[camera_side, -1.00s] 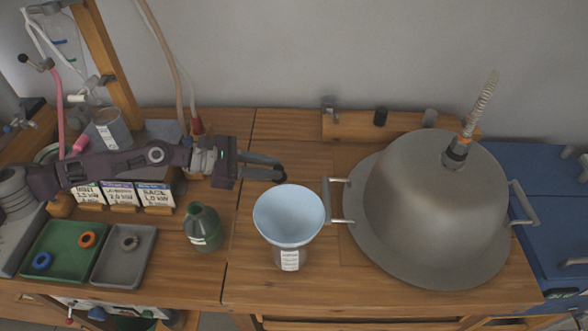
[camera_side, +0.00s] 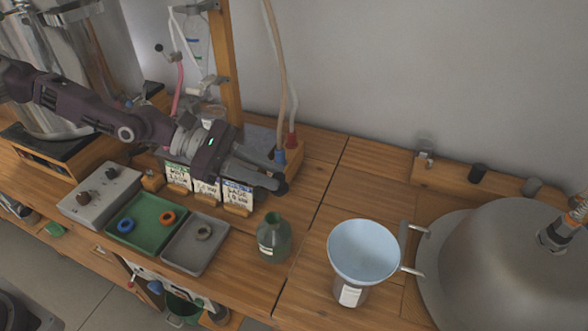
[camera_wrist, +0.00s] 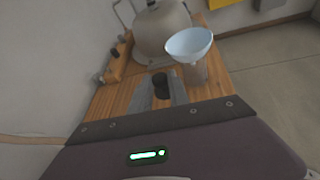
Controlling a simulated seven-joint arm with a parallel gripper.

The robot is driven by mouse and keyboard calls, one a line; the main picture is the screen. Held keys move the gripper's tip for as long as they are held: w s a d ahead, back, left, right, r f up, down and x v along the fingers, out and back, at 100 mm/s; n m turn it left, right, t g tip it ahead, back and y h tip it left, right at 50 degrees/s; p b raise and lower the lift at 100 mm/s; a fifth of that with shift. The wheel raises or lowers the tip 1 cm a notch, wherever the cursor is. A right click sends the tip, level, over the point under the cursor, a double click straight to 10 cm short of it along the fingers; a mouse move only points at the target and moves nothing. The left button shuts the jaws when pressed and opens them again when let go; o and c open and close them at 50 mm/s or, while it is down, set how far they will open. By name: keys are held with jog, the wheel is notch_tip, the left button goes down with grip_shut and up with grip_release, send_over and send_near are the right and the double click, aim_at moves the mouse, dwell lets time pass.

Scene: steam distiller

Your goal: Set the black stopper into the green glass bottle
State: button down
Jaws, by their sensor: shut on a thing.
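The green glass bottle (camera_side: 274,240) stands upright on the wooden bench in the side view, its mouth open. My gripper (camera_side: 275,183) is shut on the black stopper (camera_side: 281,187) and holds it at the fingertips. In the side view the stopper appears a little above the bottle's mouth and slightly right of it, apart from it; the exact depth is unclear. The wrist view shows the dark stopper (camera_wrist: 160,82) between the two grey fingers. The bottle is not visible in the wrist view.
A pale blue funnel (camera_side: 363,250) stands right of the bottle, before a large metal dome (camera_side: 505,260). A green tray (camera_side: 146,236) and grey tray (camera_side: 180,257) lie left. Labelled cards (camera_side: 207,188) stand behind. A wooden rack (camera_side: 445,182) is at the back right.

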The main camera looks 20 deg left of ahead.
notch_tip(320, 180, down, 6)
jog(key=s+a, duration=0.1)
jog(key=shift+s, duration=0.35)
dwell(0.3)
jog(key=shift+f, duration=0.2)
dwell(1.2)
jog(key=shift+f, duration=0.45)
jog(key=shift+f, duration=0.25)
jog(key=c, duration=1.2)
grip_release()
jog(key=shift+o, duration=0.2)
